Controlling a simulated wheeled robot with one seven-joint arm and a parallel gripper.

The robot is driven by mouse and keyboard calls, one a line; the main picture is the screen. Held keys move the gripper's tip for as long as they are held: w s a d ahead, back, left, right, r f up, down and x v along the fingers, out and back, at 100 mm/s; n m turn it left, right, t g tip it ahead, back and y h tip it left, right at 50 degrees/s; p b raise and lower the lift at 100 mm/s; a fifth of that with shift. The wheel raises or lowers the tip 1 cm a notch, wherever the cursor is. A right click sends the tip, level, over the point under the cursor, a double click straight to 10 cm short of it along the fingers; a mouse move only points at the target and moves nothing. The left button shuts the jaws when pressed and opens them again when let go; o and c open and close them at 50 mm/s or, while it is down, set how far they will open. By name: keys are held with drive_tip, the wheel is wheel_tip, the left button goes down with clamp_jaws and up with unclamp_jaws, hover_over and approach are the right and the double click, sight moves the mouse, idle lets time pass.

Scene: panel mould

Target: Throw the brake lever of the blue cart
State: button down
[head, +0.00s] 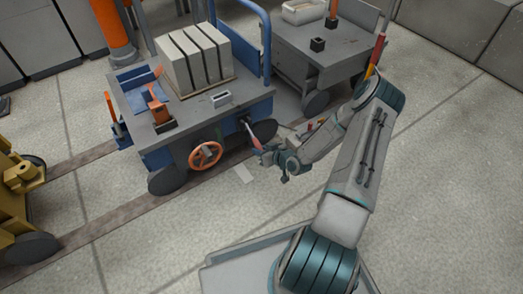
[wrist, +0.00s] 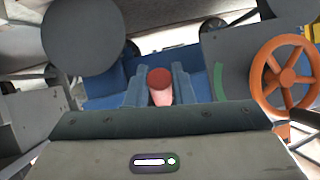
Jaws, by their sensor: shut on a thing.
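The blue cart (head: 165,158) stands left of centre in the head view, with pale blocks on its deck. Its brake lever (head: 253,138) sticks out from the near side, right of an orange handwheel (head: 206,155). My gripper (head: 262,151) is at the lever's outer end. In the wrist view the lever's red, round-ended handle (wrist: 160,88) lies between the two fingers of my gripper (wrist: 158,92), which are shut on it. A green arc mark (wrist: 219,80) shows on the cart side, beside the handwheel (wrist: 286,77). The lever's pivot is hidden in the wrist view.
A grey cart (head: 315,45) stands behind to the right, with a red-tipped upright bar (head: 376,55) near it. A yellow machine (head: 20,195) is at the left edge. The floor (head: 440,190) to the right is clear. A dark wheel (wrist: 82,37) is close in the wrist view.

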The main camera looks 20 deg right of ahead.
drive_tip(key=c, duration=1.3)
unclamp_jaws()
drive_tip(key=shift+w, duration=0.1)
drive_tip(key=shift+o, duration=0.2)
drive_tip(key=p+v, duration=0.5)
drive_tip(key=v, duration=0.9)
drive_tip(key=shift+p, duration=0.3)
drive_tip(key=shift+f, duration=0.15)
